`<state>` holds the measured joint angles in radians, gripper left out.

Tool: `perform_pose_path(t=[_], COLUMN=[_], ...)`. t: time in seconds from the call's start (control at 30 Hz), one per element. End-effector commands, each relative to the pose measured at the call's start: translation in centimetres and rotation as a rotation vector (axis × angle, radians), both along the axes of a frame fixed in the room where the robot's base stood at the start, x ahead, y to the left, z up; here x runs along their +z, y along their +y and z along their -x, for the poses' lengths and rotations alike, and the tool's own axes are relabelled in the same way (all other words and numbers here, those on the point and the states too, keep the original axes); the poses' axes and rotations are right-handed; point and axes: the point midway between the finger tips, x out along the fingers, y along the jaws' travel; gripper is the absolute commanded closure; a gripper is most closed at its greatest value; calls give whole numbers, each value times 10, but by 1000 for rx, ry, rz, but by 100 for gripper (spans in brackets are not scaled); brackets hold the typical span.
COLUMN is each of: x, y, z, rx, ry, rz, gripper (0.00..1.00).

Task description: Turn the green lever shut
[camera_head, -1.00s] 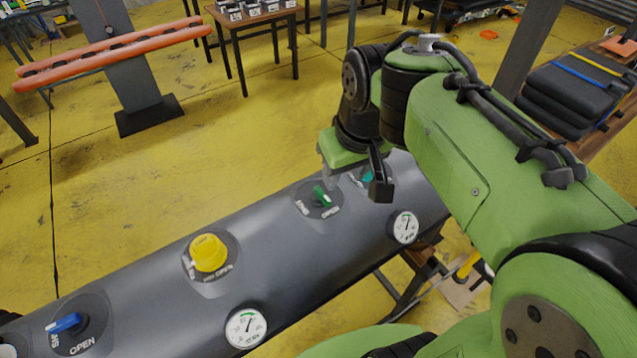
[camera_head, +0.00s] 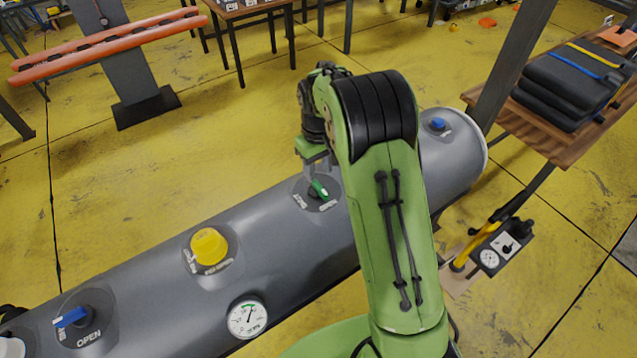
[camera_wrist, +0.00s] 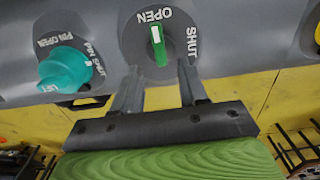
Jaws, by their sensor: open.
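The green lever (camera_head: 319,188) sits on a round dark plate on top of the grey boat tube. In the wrist view the green lever (camera_wrist: 158,46) has a white tip pointing at the word OPEN; SHUT is printed to the right on the plate (camera_wrist: 133,44). My gripper (camera_wrist: 160,78) is open, with its two fingers apart just below the lever in that view and nothing between them. In the head view my gripper (camera_head: 318,166) is just behind the lever, partly hidden by my arm. I cannot tell whether a finger touches the lever.
A teal valve knob (camera_wrist: 65,69) is close to the left finger in the wrist view. A yellow cap (camera_head: 209,248), a blue lever (camera_head: 72,317), a pressure gauge (camera_head: 247,318) and another blue lever (camera_head: 438,124) are along the tube. A wooden bench (camera_head: 560,145) stands at right.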

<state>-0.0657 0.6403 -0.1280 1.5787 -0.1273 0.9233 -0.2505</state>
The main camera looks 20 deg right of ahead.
Motion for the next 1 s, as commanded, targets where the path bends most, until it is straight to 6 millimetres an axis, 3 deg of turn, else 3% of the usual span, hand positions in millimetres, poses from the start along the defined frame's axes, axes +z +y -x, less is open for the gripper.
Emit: perform_pose_path(t=[0.1, 0.23, 0.57, 0.63, 0.87, 1.0], x=[-29, -50, -59, -59, -59, -59], y=[0, 0, 0, 0, 0, 0], z=[1, 1, 0, 0, 0, 0], rx=[0, 0, 0, -1, -1, -1], ry=[4, 3, -1, -1, -1, -1], rz=[0, 1, 1, 1, 1, 1], gripper=[57, 57, 57, 64, 99, 100])
